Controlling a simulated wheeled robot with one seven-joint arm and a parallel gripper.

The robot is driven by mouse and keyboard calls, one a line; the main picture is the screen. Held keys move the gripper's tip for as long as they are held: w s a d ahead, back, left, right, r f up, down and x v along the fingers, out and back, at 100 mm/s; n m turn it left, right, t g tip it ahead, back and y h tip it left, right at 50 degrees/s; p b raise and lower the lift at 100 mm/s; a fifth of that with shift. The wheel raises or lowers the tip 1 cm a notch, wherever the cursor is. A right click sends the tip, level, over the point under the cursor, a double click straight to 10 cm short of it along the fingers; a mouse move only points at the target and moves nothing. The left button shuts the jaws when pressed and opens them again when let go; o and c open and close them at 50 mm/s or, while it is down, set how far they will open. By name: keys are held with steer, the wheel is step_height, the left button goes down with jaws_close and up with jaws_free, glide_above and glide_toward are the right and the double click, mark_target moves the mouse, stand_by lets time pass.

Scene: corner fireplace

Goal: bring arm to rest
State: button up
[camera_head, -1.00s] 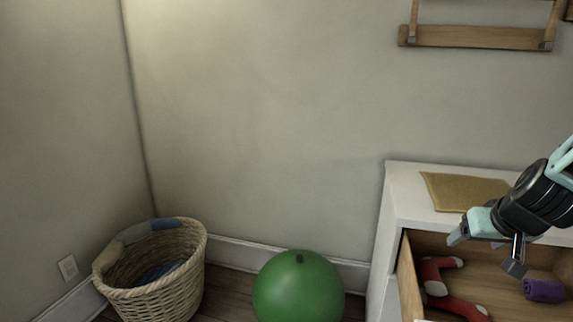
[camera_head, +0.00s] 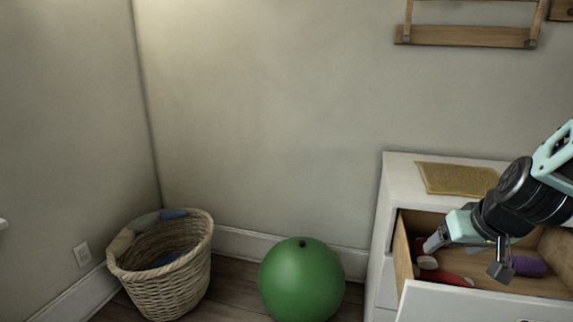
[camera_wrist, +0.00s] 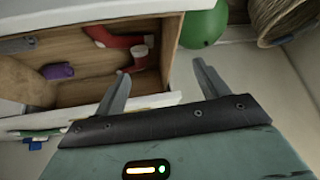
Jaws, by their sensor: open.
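My gripper (camera_head: 466,256) is at the right of the head view, in front of and above an open dresser drawer (camera_head: 404,262). Its two fingers are spread with nothing between them. In the wrist view my gripper (camera_wrist: 160,88) also shows its fingers apart and empty, near the drawer's front edge. In the drawer lie a red and white sock-like item (camera_wrist: 122,45) and a purple rolled item (camera_wrist: 58,71). My gripper partly hides the red item in the head view.
The white dresser (camera_head: 390,190) has a yellowish mat (camera_head: 455,179) on top. A green ball (camera_head: 301,282) and a wicker basket (camera_head: 170,290) with cloth stand on the floor to the left. A wooden shelf (camera_head: 465,36) hangs on the wall above.

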steer(key=s+a+f+n+g+y+b, duration=0.1)
steer(key=s+a+f+n+g+b, duration=0.15)
steer(key=s+a, duration=0.35)
steer(key=s+a+f+n+g+y+b, duration=0.1)
steer(key=s+a+f+n+b, duration=0.15)
steer(key=s+a, duration=0.45)
steer(key=s+a+f+n+g+h+b, duration=0.1)
steer(key=s+a+f+n+g+b, duration=0.3)
steer(key=s, duration=0.6)
step_height(320, 180, up, 26)
steer(key=a+p, duration=0.1)
steer(key=p, duration=2.6)
steer(key=shift+s+a+r+m+t+h, duration=0.15)
steer(key=shift+s+r+m+t+h, duration=0.15)
steer(key=shift+s+t, duration=0.15)
steer(key=shift+f, duration=0.1)
steer(key=shift+c, duration=0.3)
